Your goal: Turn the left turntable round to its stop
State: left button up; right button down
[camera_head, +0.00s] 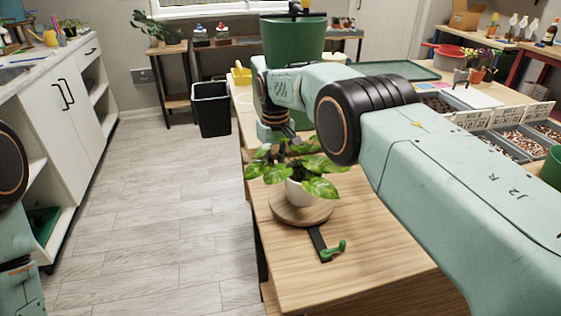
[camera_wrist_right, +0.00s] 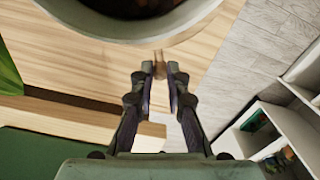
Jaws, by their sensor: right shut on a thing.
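The round wooden turntable (camera_head: 300,212) lies on the near part of the wooden table. A white pot (camera_head: 300,194) with a leafy green plant (camera_head: 318,170) stands on it. A black strip (camera_head: 319,243) with a green lever (camera_head: 335,250) sits at its front. My right gripper (camera_head: 292,138) reaches down just behind the plant, its tips partly hidden by leaves. In the right wrist view my right gripper (camera_wrist_right: 160,72) is shut on a small wooden peg (camera_wrist_right: 159,57), below a pale pot rim (camera_wrist_right: 140,38). My left gripper is out of view.
My right arm crosses above the table and hides part of it. A large green pot (camera_head: 293,42) stands behind. Labelled bins (camera_head: 497,122) and a green tray (camera_head: 396,70) are at the right. The floor (camera_head: 165,205) left of the table is clear; a black bin (camera_head: 211,108) stands further back.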

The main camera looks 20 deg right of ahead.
jog(key=shift+s+a+r+n+p, duration=0.15)
jog(key=shift+s+a+n+p, duration=0.15)
jog(key=shift+a+n, duration=0.35)
jog(key=shift+s+a+r+n+p, duration=0.15)
jog(key=shift+a+n+p, duration=0.25)
jog(key=shift+n, duration=0.45)
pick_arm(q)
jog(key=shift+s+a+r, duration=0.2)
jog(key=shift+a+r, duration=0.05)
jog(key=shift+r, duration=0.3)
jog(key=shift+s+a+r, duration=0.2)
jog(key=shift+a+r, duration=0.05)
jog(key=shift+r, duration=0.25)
pick_arm(e)
jog(key=shift+s+a+f, duration=0.1)
jog(key=shift+s+a, duration=0.35)
jog(key=shift+a, duration=0.05)
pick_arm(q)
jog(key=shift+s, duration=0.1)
pick_arm(e)
jog(key=shift+s+a, duration=0.1)
jog(key=shift+s, duration=0.05)
jog(key=c, duration=1.3)
grip_release()
jog(key=shift+s+f, duration=0.1)
jog(key=shift+s, duration=0.05)
jog(key=shift+c, duration=0.2)
